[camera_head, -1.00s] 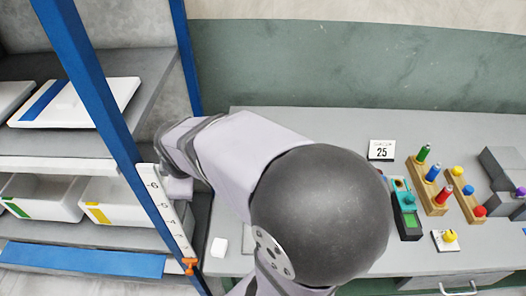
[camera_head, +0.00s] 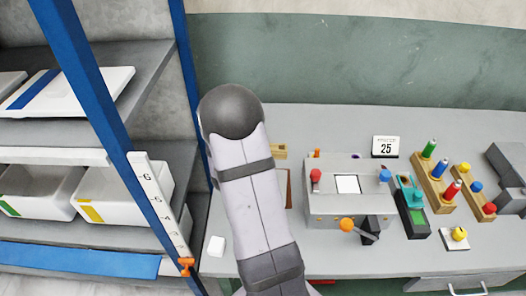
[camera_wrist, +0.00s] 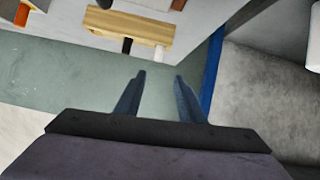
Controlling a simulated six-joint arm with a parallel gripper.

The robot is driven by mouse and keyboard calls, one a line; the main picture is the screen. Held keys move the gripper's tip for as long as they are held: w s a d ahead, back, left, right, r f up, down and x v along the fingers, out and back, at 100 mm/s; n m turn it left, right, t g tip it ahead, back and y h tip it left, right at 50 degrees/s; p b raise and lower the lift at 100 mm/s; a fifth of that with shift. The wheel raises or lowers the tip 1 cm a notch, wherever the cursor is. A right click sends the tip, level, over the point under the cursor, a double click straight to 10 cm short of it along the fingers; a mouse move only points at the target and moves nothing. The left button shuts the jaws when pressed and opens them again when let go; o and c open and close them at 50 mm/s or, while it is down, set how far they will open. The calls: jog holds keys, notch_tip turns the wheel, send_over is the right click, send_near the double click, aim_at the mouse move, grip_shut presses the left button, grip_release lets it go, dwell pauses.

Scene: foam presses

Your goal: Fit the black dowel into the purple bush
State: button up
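The wrist view shows a wooden rack (camera_wrist: 125,22) with a black dowel (camera_wrist: 127,46) and a white one (camera_wrist: 158,54) sticking out of it. My gripper (camera_wrist: 159,85) has its two fingers apart with nothing between them. The rack lies beyond the fingertips, away from them. In the head view my arm hides the gripper, and a bit of wood (camera_head: 279,152) shows beside the arm. A small purple spot (camera_head: 356,156) shows at the back of the grey press box; I cannot tell if it is the purple bush.
The grey press box (camera_head: 325,207) has red and blue knobs and an orange-knobbed lever in front. Right of it are a green-screened device (camera_head: 412,207), wooden racks with coloured pegs (camera_head: 436,190) and a calendar (camera_head: 386,146). A blue-posted shelf (camera_head: 95,120) stands left.

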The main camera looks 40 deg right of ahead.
jog(key=s+d+m, duration=0.1)
jog(key=s+d+f+m+g+h, duration=0.1)
jog(key=d, duration=0.1)
jog(key=s+d+f+m+h, duration=0.1)
jog(key=s, duration=0.1)
jog(key=shift+d+f, duration=0.2)
jog(key=shift+d, duration=0.05)
jog(key=shift+x, duration=1.05)
jog(key=shift+p, duration=0.4)
jog(key=shift+f+p+x, duration=0.2)
jog(key=shift+p+x, duration=0.95)
jog(key=shift+x, duration=1.4)
jog(key=shift+s, duration=0.15)
grip_shut()
